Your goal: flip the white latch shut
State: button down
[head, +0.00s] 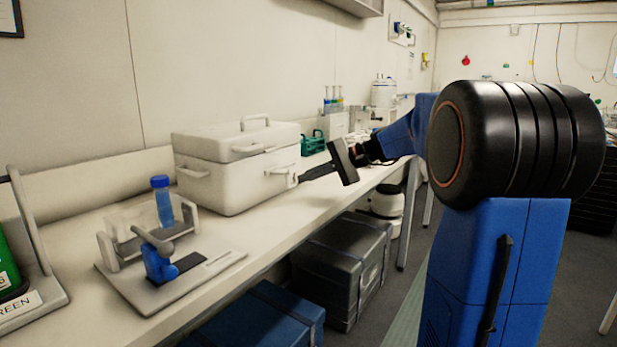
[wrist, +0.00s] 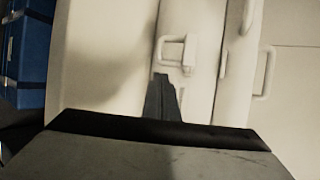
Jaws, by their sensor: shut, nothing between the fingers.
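The white box (head: 235,188) stands on the bench with its lid (head: 235,141) down on it. The white latch (wrist: 176,52) is a small loop-shaped piece on the box face, close beyond my fingertips in the wrist view. In the head view only a small part of it shows beside my fingertips, at the box's right end. My gripper (head: 301,179) is shut and empty, pointing at that end; its fingers also show in the wrist view (wrist: 162,88). I cannot tell whether fingers and latch touch, or the latch's exact angle.
A rack with a blue-capped bottle (head: 162,203) and a blue clamp (head: 158,262) stand on the near bench. A green rack (head: 313,143) is behind the box. Dark cases (head: 345,265) sit under the bench.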

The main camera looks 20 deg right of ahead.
jog(key=shift+s+a+r, duration=0.2)
jog(key=shift+s, duration=0.3)
jog(key=shift+r, duration=0.25)
